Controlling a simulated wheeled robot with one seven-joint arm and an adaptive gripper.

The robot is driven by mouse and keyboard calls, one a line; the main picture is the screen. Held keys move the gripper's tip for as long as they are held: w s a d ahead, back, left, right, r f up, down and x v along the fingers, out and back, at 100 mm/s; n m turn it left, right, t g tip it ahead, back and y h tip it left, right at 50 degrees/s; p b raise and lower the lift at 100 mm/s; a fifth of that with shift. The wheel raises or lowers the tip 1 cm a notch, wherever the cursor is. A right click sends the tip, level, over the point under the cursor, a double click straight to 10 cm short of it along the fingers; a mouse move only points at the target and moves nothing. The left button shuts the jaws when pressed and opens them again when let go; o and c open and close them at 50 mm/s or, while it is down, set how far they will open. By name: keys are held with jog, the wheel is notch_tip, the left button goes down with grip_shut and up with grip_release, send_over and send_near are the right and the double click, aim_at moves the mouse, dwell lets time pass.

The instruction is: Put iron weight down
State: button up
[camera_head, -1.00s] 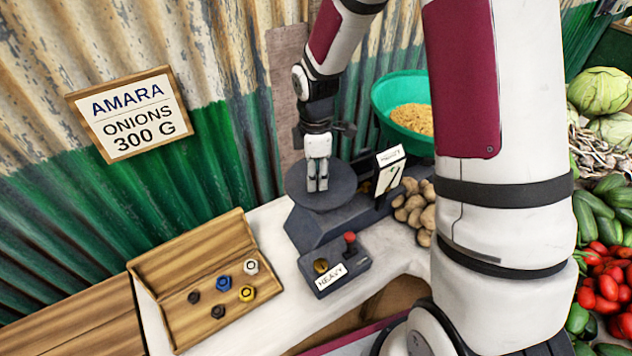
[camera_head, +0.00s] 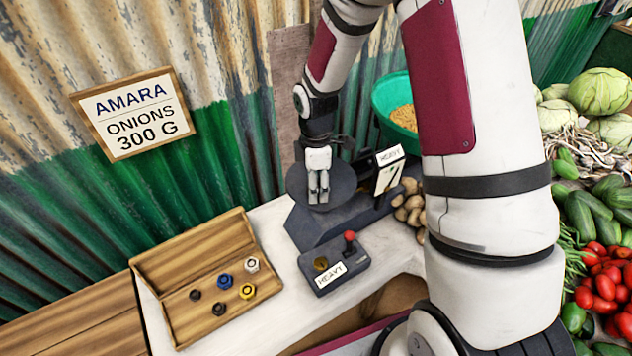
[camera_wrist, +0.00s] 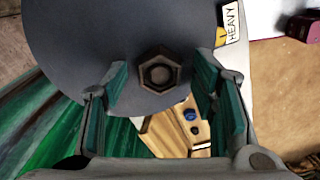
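A dark hexagonal iron weight (camera_wrist: 158,72) sits on the round dark scale pan (camera_wrist: 95,30) in the wrist view. My gripper (camera_wrist: 160,85) is open around it, with a visible gap between the weight and each green-padded finger. In the head view my gripper (camera_head: 318,200) points down at the pan (camera_head: 342,190), and the weight is hidden there.
A wooden box (camera_head: 180,325) on the left holds several coloured and dark weights. A control box (camera_head: 340,268) with a red-knobbed lever, a brass button and a HEAVY label stands before the scale. A green basin (camera_head: 382,92) and potatoes (camera_head: 408,205) are close behind and right.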

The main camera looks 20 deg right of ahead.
jog(key=s+r+m+t+b, duration=0.1)
jog(key=s+r+m, duration=0.25)
jog(key=r, duration=0.85)
jog(key=s+r+m+t, duration=0.1)
jog(key=s+r+m, duration=0.3)
jog(key=r, duration=0.8)
jog(key=s+r+m+t, duration=0.1)
jog(key=s+r+m, duration=0.2)
jog(key=s, duration=0.3)
jog(key=s+r+m+t, duration=0.2)
jog(key=s+r+m, duration=0.1)
jog(key=s+m, duration=0.2)
jog(key=s, duration=0.2)
jog(key=shift+s+t, duration=0.3)
dwell(2.0)
